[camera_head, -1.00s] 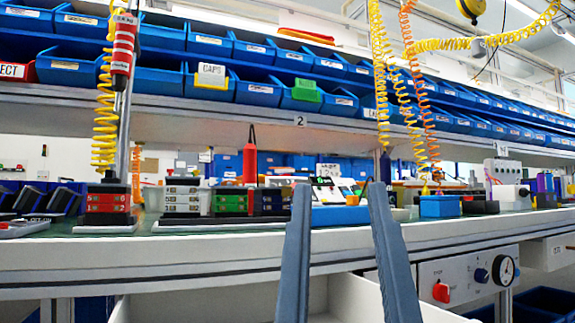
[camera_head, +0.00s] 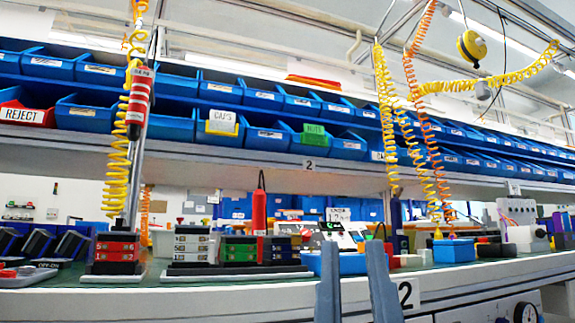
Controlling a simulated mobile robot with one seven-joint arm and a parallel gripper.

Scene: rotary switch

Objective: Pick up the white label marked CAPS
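The white label marked CAPS (camera_head: 222,121) sits on a yellow holder (camera_head: 222,130) at the front of a blue bin, on the lower bin row left of centre. My gripper (camera_head: 352,244) is at the bottom of the picture, right of centre, with its two grey-blue fingers pointing up and well apart.
A red REJECT bin (camera_head: 27,115) and a green-fronted bin (camera_head: 314,134) share the bin row. Below, the bench (camera_head: 230,297) holds red, white and green switch blocks. A red tool (camera_head: 138,101) on a yellow coil hangs left of the label. More coiled cords hang right of centre.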

